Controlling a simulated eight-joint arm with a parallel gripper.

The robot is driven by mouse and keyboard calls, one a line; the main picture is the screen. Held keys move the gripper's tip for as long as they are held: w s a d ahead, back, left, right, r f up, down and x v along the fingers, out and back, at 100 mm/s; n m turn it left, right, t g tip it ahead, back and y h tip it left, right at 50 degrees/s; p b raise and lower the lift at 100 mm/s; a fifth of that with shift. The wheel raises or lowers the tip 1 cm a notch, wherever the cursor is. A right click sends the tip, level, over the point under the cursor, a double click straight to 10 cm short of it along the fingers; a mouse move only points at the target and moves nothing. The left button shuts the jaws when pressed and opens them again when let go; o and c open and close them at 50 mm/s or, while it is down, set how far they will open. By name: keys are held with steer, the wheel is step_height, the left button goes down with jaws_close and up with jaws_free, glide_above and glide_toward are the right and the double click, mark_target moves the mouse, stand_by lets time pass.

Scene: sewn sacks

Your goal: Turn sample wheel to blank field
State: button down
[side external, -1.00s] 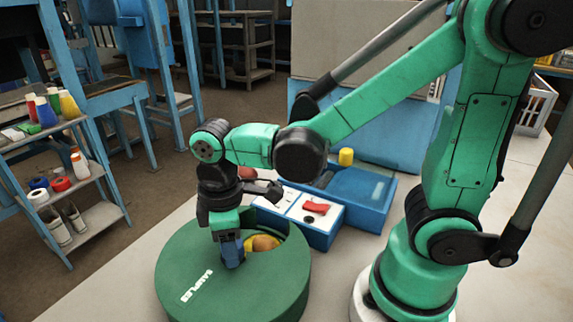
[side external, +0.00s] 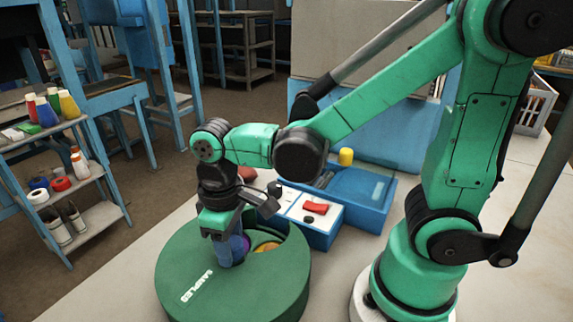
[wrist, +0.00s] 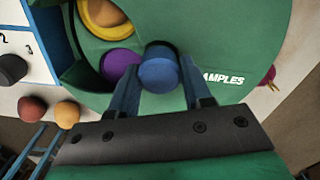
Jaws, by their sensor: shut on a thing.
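The sample wheel is a green round drum (side external: 190,262) with white SAMPLES lettering, standing on the pale table. Its top also shows in the wrist view (wrist: 225,110). My gripper (side external: 232,255) points down over the drum. In the wrist view its two blue fingers (wrist: 160,82) are shut on the sides of a blue round knob (wrist: 158,68). In the cut-out beside the knob lie a purple round sample (wrist: 122,65) and an orange-yellow one (wrist: 108,14). The fingers partly hide the knob in the side view.
A blue case (side external: 319,238) with a white panel and a red piece (side external: 316,208) stands behind the drum. A blue tray (side external: 368,195) is beside it. A dark red ball (wrist: 32,108) and an orange ball (wrist: 67,114) lie outside the drum.

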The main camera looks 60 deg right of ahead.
steer(key=shift+m, duration=2.9)
steer(key=shift+d+m, duration=0.15)
steer(key=shift+m, duration=8.35)
steer(key=shift+s+m, duration=0.1)
steer(key=shift+m, duration=0.4)
steer(key=shift+c, duration=1.8)
jaws_free()
steer(key=shift+r, duration=0.15)
steer(key=shift+r, duration=2.7)
